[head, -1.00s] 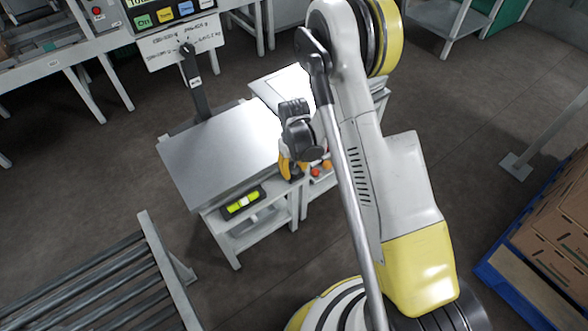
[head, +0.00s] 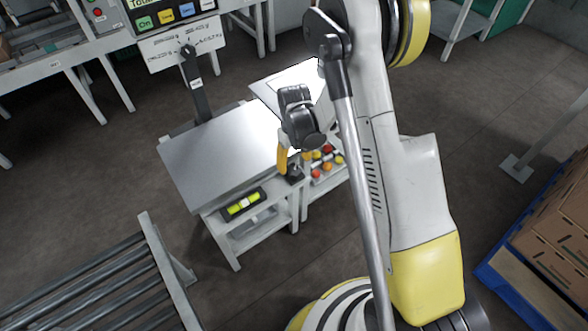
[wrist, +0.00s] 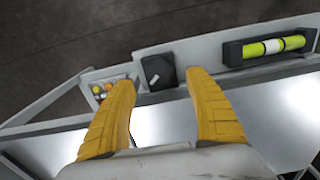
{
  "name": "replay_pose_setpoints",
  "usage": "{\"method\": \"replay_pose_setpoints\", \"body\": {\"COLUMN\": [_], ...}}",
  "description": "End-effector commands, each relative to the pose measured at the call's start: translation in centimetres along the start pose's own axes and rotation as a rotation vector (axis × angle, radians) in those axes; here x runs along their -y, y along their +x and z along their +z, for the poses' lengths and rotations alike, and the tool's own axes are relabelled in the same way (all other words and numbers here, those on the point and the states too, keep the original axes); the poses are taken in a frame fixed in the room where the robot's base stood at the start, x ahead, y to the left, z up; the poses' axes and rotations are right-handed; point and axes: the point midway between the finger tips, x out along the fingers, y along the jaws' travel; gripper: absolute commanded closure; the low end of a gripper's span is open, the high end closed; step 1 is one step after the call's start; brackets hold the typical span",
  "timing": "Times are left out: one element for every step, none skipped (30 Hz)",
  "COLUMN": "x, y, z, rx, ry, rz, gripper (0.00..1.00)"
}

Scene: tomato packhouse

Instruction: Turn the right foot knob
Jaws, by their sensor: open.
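The right foot knob (head: 294,172) is a small dark block at the right front corner of the bench scale, beside the steel plate (head: 215,150). In the wrist view the knob (wrist: 159,72) is black with a short white mark on top. My gripper (head: 294,158) is open, its yellow fingers parted around the knob's position. In the wrist view my gripper (wrist: 160,78) has one fingertip on each side of the knob, with gaps to both; the knob shows between and slightly beyond the tips. Whether the fingers are down at its height is unclear.
A spirit level with a yellow-green vial (head: 242,203) sits on the scale's front ledge, left of the knob. Several red and orange tomatoes (head: 326,168) lie close by on the right. A roller conveyor (head: 100,285) is at lower left; cartons on a blue pallet (head: 505,275) are at right.

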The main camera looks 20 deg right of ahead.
Motion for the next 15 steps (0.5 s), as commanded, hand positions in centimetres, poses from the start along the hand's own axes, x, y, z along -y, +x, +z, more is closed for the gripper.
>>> {"method": "replay_pose_setpoints", "body": {"x": [0.0,0.0,0.0,0.0,0.1,0.1,0.0,0.1,0.1,0.1,0.1,0.1,0.1,0.1,0.1], "y": [-1.3,-2.0,-2.8,-3.5,-4.0,-4.7,-5.2,-5.6,-6.0,-6.3,-6.5,-6.8,-6.9,-7.0,-7.0], "z": [0.1,0.1,0.0,0.0,0.1,0.0,0.0,0.0,0.0,0.0,0.0,0.0,0.0,0.0,0.0], "rx": [0.0,0.0,0.0,0.0,0.0,0.0,0.0,0.0,0.0,0.0,0.0,0.0,0.0,0.0,0.0], "ry": [0.0,0.0,0.0,0.0,-0.001,-0.001,-0.001,-0.001,-0.001,-0.001,-0.001,-0.001,-0.001,-0.001,-0.001], "rz": [0.0,0.0,0.0,0.0,0.0,0.0,0.0,0.0,0.0,0.0,0.0,0.0,0.0,0.0,0.0], "gripper": [0.37,0.37,0.37,0.37,0.37,0.37,0.37,0.37,0.37,0.37,0.37,0.37,0.37,0.37,0.37]}}
